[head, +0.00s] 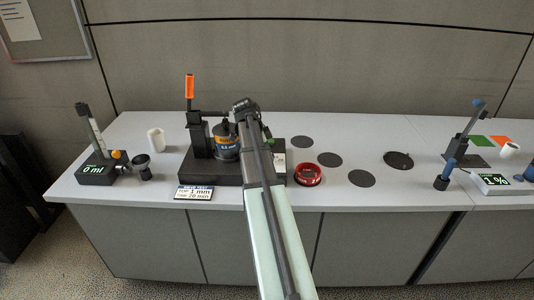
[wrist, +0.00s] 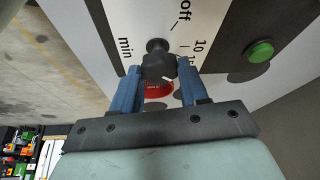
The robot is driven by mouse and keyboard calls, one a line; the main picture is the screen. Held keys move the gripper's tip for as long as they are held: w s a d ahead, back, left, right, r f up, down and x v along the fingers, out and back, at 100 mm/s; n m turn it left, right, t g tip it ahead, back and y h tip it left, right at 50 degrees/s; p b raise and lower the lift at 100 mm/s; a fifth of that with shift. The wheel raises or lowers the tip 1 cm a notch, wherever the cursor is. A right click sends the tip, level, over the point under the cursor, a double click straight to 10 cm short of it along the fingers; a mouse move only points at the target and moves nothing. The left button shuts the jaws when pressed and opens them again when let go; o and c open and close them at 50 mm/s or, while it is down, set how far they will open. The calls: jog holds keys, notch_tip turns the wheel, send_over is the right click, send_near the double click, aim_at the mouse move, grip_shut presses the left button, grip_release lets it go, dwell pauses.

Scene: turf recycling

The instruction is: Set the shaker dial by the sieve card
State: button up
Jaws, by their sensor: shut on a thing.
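In the wrist view, the black dial knob (wrist: 157,58) sits on a white panel (wrist: 150,18) printed "off", "10" and "min". My gripper (wrist: 159,67) has its blue fingers on both sides of the knob, shut on it. In the head view my arm hides the dial.
A green button (wrist: 259,51) is beside the panel. A red ring-shaped dish (head: 308,175) stands right of the shaker, near dark discs (head: 330,160). A 0 ml dispenser (head: 95,174) and white cup (head: 156,140) stand left. A meter reading 1 % (head: 494,181) stands far right.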

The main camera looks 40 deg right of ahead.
jog(key=shift+m, duration=0.4)
jog(key=o, duration=1.1)
jog(key=shift+c, duration=0.2)
jog(key=v, duration=1.4)
jog(key=shift+d, duration=0.15)
